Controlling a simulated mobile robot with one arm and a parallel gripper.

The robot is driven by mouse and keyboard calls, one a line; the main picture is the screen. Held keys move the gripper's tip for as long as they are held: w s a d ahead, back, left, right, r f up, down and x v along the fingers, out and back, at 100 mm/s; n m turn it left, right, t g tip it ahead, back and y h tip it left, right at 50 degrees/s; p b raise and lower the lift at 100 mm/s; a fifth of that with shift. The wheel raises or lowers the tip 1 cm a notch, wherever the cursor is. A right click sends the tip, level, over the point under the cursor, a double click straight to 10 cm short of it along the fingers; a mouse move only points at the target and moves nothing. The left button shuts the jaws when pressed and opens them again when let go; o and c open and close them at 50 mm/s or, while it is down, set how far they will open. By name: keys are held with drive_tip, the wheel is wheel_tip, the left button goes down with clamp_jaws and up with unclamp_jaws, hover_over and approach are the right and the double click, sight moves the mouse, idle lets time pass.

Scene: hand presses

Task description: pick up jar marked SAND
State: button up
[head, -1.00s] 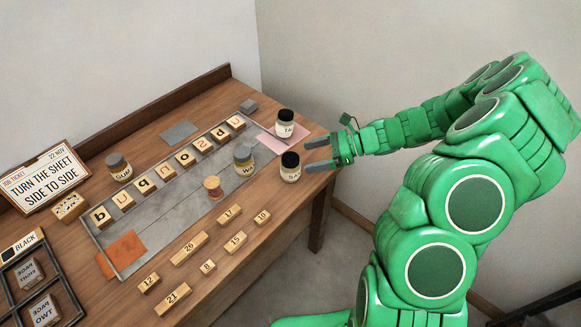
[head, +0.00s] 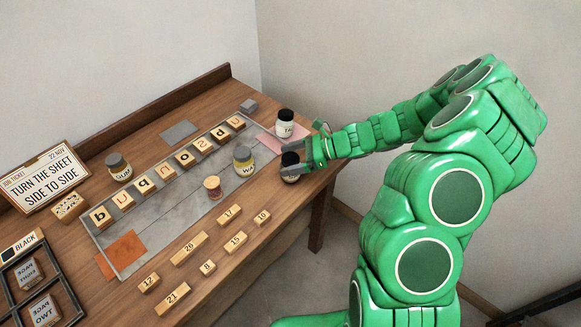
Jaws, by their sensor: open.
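My gripper (head: 293,158) is at the table's right end, its fingers pointing left and open. A dark-lidded jar (head: 290,168) stands upright on the table between the fingers or just at their tips; I cannot tell if they touch it. Its label is mostly covered and I cannot read it. I read SAND on no jar in view.
A jar with a label starting TA (head: 285,128) stands close behind the gripper. A jar with a label starting WA (head: 244,167) and a reddish spool-like piece (head: 213,188) stand to the left. A GUM jar (head: 122,173) is farther left. Numbered wooden blocks (head: 190,249) lie in front.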

drive_tip(key=shift+c, duration=0.3)
drive_tip(key=c, duration=1.1)
drive_tip(key=shift+c, duration=0.3)
